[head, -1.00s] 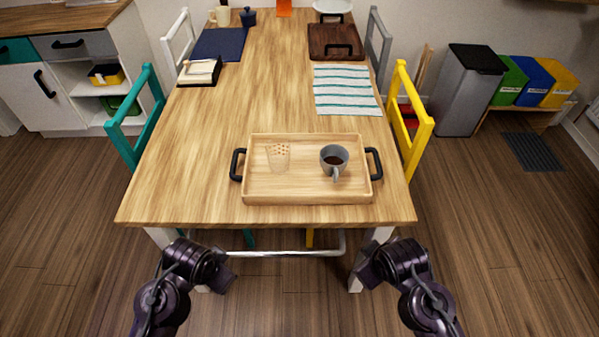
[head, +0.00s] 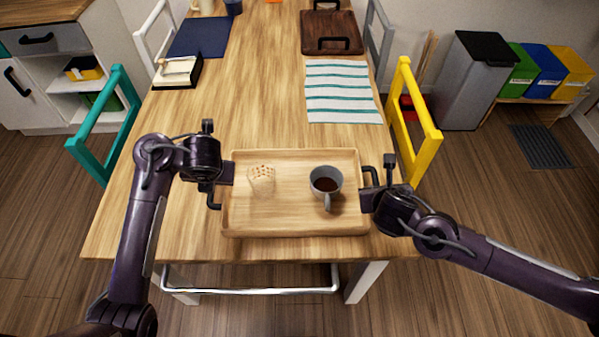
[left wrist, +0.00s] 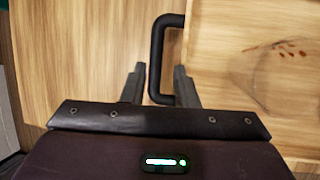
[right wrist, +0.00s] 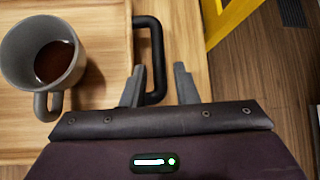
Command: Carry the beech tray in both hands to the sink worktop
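The beech tray (head: 290,228) lies flat on the wooden table near its front edge, with a black handle at each end. It holds a grey mug (head: 325,182) of dark liquid and a clear glass (head: 261,178) with a reddish-brown pattern. My left gripper (left wrist: 160,78) is open, its fingers on either side of the left handle (left wrist: 157,58). My right gripper (right wrist: 160,78) is open, its fingers on either side of the right handle (right wrist: 155,48). In the head view both grippers partly hide the handles. The sink worktop cannot be identified.
A teal chair (head: 103,123) stands left and a yellow chair (head: 414,125) right. Floor shows on both sides.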

